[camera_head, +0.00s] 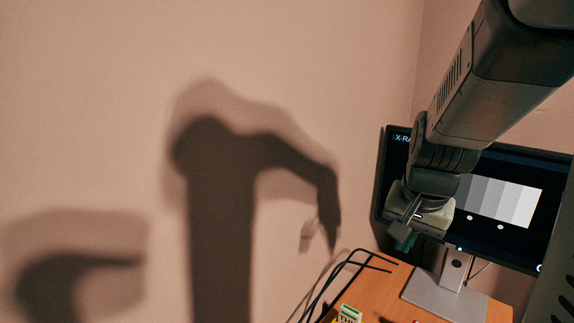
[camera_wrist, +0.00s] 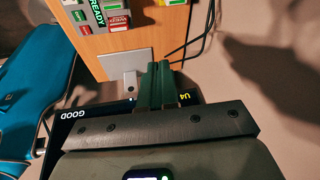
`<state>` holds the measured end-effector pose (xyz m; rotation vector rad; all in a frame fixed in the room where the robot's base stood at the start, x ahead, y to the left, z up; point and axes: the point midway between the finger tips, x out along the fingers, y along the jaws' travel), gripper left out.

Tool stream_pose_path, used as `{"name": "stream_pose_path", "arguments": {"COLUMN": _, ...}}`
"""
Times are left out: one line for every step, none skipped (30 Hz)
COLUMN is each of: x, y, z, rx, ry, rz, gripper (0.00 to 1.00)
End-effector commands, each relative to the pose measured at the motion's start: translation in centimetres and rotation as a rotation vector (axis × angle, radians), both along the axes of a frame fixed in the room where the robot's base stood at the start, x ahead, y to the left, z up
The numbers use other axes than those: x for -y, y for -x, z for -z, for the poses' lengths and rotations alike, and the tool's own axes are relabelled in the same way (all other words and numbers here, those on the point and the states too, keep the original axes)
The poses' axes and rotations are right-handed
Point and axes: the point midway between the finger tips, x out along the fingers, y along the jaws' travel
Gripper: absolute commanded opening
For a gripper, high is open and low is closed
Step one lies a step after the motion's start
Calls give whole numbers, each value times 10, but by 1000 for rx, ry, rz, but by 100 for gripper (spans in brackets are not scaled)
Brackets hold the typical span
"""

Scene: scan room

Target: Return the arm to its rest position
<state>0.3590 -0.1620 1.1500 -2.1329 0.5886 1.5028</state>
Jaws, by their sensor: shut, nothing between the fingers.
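My gripper (camera_head: 406,240) hangs at the end of my arm in front of the monitor (camera_head: 384,190) in the head view, above the wooden desk (camera_head: 376,288). In the wrist view my gripper's green fingers (camera_wrist: 156,72) are together with nothing between them. The wrist view also shows the desk (camera_wrist: 130,42) beyond the fingertips and part of the monitor (camera_wrist: 72,112) behind the gripper.
The monitor stands on a grey stand (camera_head: 440,296) on the desk. Black cables (camera_head: 335,275) curve up at the desk's edge. Small labelled items (camera_head: 349,314) lie at the near edge. A blue chair (camera_wrist: 22,90) is at the left in the wrist view. A bare wall (camera_head: 90,110) fills the left.

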Motion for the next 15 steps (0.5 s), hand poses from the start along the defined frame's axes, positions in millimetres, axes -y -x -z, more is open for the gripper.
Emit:
{"name": "stream_pose_path", "arguments": {"x": -31, "y": -2, "z": -33, "rx": 58, "ry": 0, "rz": -36, "gripper": 0}}
{"name": "stream_pose_path", "arguments": {"x": -47, "y": -1, "z": -48, "rx": 85, "ry": -6, "rz": -51, "gripper": 0}}
{"name": "stream_pose_path", "arguments": {"x": -68, "y": 3, "z": -68, "rx": 118, "ry": -15, "rz": -72, "gripper": 0}}
{"name": "stream_pose_path", "arguments": {"x": -84, "y": 7, "z": -82, "rx": 141, "ry": -24, "rz": -86, "gripper": 0}}
{"name": "stream_pose_path", "arguments": {"x": -98, "y": 12, "z": -95, "rx": 164, "ry": -34, "rz": -101, "gripper": 0}}
{"name": "stream_pose_path", "arguments": {"x": -115, "y": 19, "z": -111, "rx": 193, "ry": -47, "rz": -120, "gripper": 0}}
{"name": "stream_pose_path", "arguments": {"x": -127, "y": 26, "z": -122, "rx": 213, "ry": -58, "rz": -133, "gripper": 0}}
{"name": "stream_pose_path", "arguments": {"x": -139, "y": 33, "z": -132, "rx": 231, "ry": -68, "rz": -147, "gripper": 0}}
{"name": "stream_pose_path", "arguments": {"x": -153, "y": 43, "z": -145, "rx": 256, "ry": -85, "rz": -165, "gripper": 0}}
{"name": "stream_pose_path", "arguments": {"x": -163, "y": 51, "z": -154, "rx": 272, "ry": -97, "rz": -178, "gripper": 0}}
{"name": "stream_pose_path", "arguments": {"x": -173, "y": 59, "z": -163, "rx": 289, "ry": -109, "rz": -193, "gripper": 0}}
{"name": "stream_pose_path", "arguments": {"x": -183, "y": 71, "z": -173, "rx": 309, "ry": -123, "rz": -212, "gripper": 0}}
{"name": "stream_pose_path", "arguments": {"x": -188, "y": 81, "z": -176, "rx": 316, "ry": -124, "rz": -233, "gripper": 0}}
{"name": "stream_pose_path", "arguments": {"x": -188, "y": 91, "z": -174, "rx": 314, "ry": -109, "rz": -261, "gripper": 0}}
{"name": "stream_pose_path", "arguments": {"x": -179, "y": 104, "z": -160, "rx": 291, "ry": -59, "rz": -320, "gripper": 0}}
